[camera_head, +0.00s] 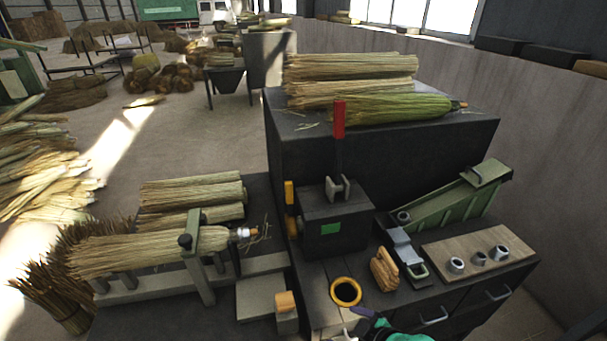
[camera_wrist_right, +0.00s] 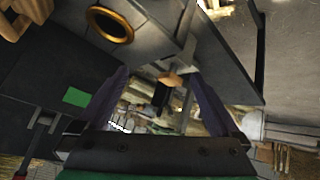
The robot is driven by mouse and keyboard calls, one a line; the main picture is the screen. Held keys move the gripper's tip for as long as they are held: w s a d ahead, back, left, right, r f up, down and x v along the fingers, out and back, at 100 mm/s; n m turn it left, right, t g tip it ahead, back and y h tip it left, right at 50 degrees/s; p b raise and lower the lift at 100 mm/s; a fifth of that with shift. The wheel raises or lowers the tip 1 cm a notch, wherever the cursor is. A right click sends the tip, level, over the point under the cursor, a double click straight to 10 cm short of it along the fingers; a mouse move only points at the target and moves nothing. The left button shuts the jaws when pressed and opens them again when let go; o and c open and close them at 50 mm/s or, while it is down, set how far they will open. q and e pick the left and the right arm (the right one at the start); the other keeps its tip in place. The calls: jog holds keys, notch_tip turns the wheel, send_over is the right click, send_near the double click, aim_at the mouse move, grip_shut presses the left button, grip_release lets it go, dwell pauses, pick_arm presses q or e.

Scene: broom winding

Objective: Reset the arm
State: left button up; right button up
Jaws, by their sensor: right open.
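My right gripper (camera_head: 370,317) shows only in part at the bottom edge of the head view, in front of the bench and just right of the yellow ring (camera_head: 346,291). In the right wrist view my right gripper (camera_wrist_right: 158,78) has its two purple fingers spread apart, with nothing held between them. The yellow ring (camera_wrist_right: 110,24) is at the upper left there, outside the fingers. My left gripper is not in view. The dark machine box (camera_head: 335,222) has a green square and an upright red-handled lever (camera_head: 338,120).
A broom bundle (camera_head: 150,248) lies in a clamp stand (camera_head: 203,262) at left. Straw bundles (camera_head: 350,75) lie on the raised dark block. A wooden board (camera_head: 478,252) with metal sockets, a green tool (camera_head: 450,203) and a tan bundle (camera_head: 384,270) occupy the bench's right side.

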jog(key=s+d+r+m+g+h, duration=0.2)
jog(key=s+d+m+g+h, duration=0.25)
jog(key=s+d+m, duration=0.65)
notch_tip(320, 180, down, 25)
jog(key=d+n+b, duration=0.2)
jog(key=s+d+f+g+b, duration=0.1)
jog(key=s+d+f+b, duration=0.1)
jog(key=s+f, duration=1.4)
jog(key=shift+s+d+f+g, duration=0.35)
jog(key=shift+s+d, duration=0.1)
jog(key=shift+s, duration=0.05)
